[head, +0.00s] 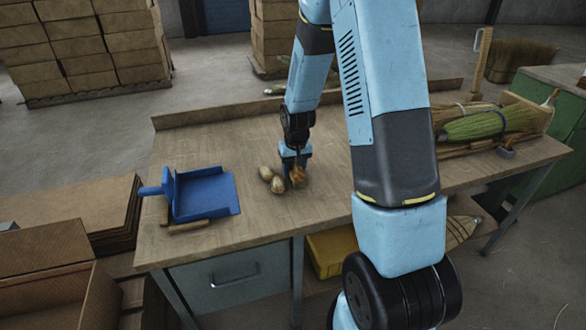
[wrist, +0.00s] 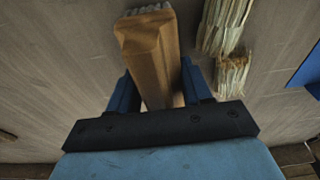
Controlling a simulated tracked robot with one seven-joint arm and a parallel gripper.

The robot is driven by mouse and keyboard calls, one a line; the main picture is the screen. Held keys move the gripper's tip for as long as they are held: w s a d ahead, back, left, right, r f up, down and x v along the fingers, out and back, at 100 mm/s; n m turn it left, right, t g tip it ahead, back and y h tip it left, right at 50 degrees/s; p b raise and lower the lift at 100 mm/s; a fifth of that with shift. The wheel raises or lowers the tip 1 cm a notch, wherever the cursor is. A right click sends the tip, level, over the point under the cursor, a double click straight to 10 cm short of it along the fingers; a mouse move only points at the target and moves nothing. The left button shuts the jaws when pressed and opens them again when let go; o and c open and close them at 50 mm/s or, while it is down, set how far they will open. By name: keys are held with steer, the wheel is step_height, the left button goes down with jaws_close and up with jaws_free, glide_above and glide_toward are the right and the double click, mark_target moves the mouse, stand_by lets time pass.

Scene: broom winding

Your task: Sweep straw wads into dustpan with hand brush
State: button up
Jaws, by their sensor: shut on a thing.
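My gripper (head: 295,155) is low over the middle of the workbench and shut on the hand brush (head: 298,177). In the wrist view the brush's wooden body (wrist: 150,55) sits between the two blue fingers, with pale bristles at its far end. Two straw wads (head: 265,173) (head: 277,185) lie on the bench just left of the brush. They also show in the wrist view (wrist: 225,25) (wrist: 233,75), beside the brush and apart from it. The blue dustpan (head: 210,194) lies farther left with its handle pointing left. Its edge shows at the right of the wrist view (wrist: 306,70).
A short wooden piece (head: 187,227) lies at the bench's front left edge. A tray of bundled broom straw (head: 490,124) stands at the right end. A low back rail (head: 220,112) borders the bench. Bare bench top lies between the wads and the dustpan.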

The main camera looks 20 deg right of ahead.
steer(key=shift+r, duration=0.1)
steer(key=shift+a, duration=0.1)
stand_by(0.3)
steer(key=shift+a, duration=6.65)
steer(key=shift+a+r, duration=0.15)
steer(key=shift+a, duration=2.5)
steer(key=shift+a+r, duration=0.1)
steer(key=shift+a, duration=3.1)
steer(key=shift+a, duration=0.1)
